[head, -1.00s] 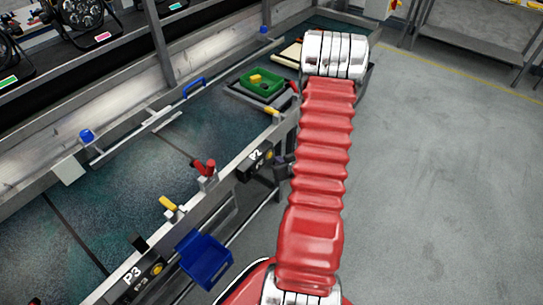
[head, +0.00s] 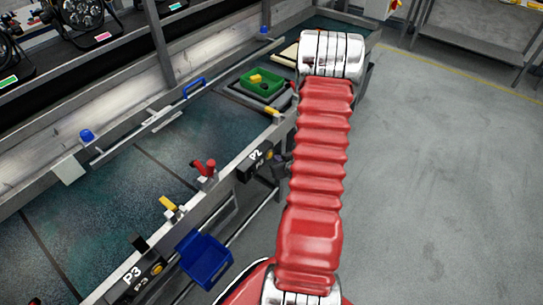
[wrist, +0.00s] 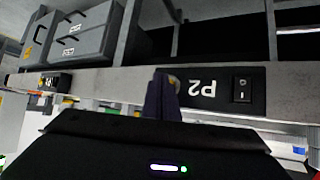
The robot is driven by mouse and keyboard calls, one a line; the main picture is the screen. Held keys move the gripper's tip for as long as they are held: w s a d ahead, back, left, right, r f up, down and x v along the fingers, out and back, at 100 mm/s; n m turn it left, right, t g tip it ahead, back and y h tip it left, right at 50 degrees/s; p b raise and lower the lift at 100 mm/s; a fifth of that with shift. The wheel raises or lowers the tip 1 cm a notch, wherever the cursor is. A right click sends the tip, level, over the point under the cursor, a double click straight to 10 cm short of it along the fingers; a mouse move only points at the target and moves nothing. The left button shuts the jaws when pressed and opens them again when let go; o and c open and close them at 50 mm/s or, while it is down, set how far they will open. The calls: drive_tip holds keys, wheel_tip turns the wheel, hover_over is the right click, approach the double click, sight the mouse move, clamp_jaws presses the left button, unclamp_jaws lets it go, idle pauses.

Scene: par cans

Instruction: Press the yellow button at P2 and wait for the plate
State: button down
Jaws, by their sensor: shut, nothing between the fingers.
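The P2 panel (head: 252,166) is a black box on the near rail of the conveyor, with a yellow button (head: 270,155) at its right end. In the wrist view the P2 panel (wrist: 208,88) is upside down, and its yellow button (wrist: 174,81) is partly hidden behind my fingertips. My gripper (wrist: 160,78) is shut and empty, its tips at or just before the button; I cannot tell if they touch. In the head view my gripper (head: 280,166) is beside the panel. A grey plate (head: 238,92) with a green tray (head: 262,96) is on the belt farther up.
A red-handled stop (head: 205,170) stands at the rail near P2. The P3 panel (head: 138,280) and a blue bin (head: 205,260) are nearer. A black rocker switch (wrist: 242,89) is beside the P2 label.

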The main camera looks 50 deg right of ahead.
drive_tip(key=shift+w, duration=0.4)
idle(0.8)
drive_tip(key=shift+s, duration=0.8)
drive_tip(key=shift+s+d, duration=0.15)
drive_tip(key=shift+s, duration=1.1)
drive_tip(key=shift+s+d, duration=0.1)
drive_tip(key=shift+s, duration=1.15)
idle(3.2)
